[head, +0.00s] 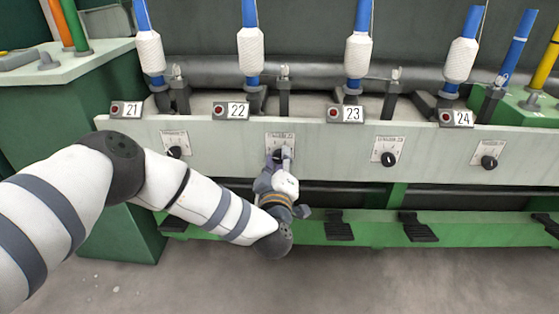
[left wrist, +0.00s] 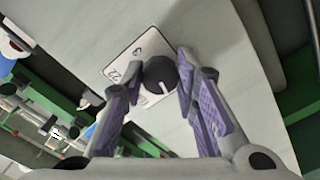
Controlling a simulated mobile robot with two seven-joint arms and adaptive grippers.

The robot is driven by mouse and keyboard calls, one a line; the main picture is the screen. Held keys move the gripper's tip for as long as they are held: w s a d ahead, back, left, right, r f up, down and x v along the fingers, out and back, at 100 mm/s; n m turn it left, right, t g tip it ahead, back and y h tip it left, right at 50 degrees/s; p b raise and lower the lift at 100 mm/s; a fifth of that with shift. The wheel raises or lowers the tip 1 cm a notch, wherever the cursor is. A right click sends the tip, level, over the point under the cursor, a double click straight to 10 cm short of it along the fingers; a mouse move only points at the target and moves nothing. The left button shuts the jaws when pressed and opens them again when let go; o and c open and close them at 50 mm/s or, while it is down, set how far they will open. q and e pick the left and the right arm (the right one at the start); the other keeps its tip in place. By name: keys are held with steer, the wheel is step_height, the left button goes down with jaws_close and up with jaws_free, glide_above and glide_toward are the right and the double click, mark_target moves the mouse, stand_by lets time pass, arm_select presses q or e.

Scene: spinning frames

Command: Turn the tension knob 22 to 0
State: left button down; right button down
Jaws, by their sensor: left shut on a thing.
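The tension knob 22 (head: 277,155) is a round black knob on a small white dial plate (head: 281,138), on the pale rail below the number 22 sign (head: 237,111). My left gripper (head: 283,152) is at this knob and partly hides it. In the left wrist view, the black knob (left wrist: 160,75) lies between the two purple-padded fingers of my left gripper (left wrist: 153,76), which is shut on it. A white pointer line shows on the knob's face. The dial plate (left wrist: 125,66) shows beside it, tilted, with its scale partly hidden. My right gripper is not in view.
Similar knobs sit under signs 21 (head: 174,151), 23 (head: 389,159) and 24 (head: 489,162). White bobbins on blue tubes (head: 250,52) stand above the rail. Black pedals (head: 339,227) sit on the green beam below. The grey floor in front is clear.

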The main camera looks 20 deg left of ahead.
arm_select(q)
steer(key=c, duration=1.3)
jaws_free()
steer(key=shift+s, duration=0.1)
steer(key=v, duration=1.2)
